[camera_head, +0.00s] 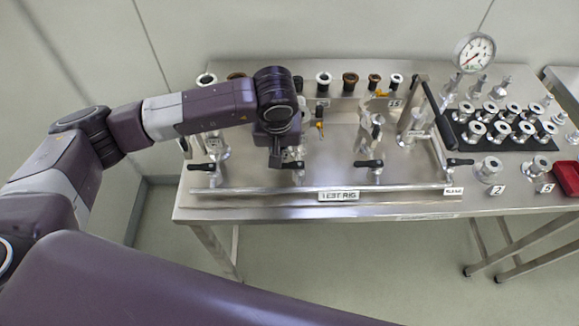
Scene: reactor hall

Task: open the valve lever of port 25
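The test rig stands on a steel table (330,210) with a "TEST RIG" label (339,196). Along its front are black valve levers: one at far left (202,167), a second (293,165), a third (369,164) and one at right (460,162). I cannot read which of them is port 25. My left gripper (288,157) points down at the second lever from the left, right behind or over it. The arm's wrist hides the valve body there. Whether its fingers touch the lever or are closed cannot be seen. My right gripper is out of view.
Several capped fittings line the back rail (340,95). A pressure gauge (474,52) rises at back right. A black tray (505,135) of metal fittings and a red bin (567,177) are at right.

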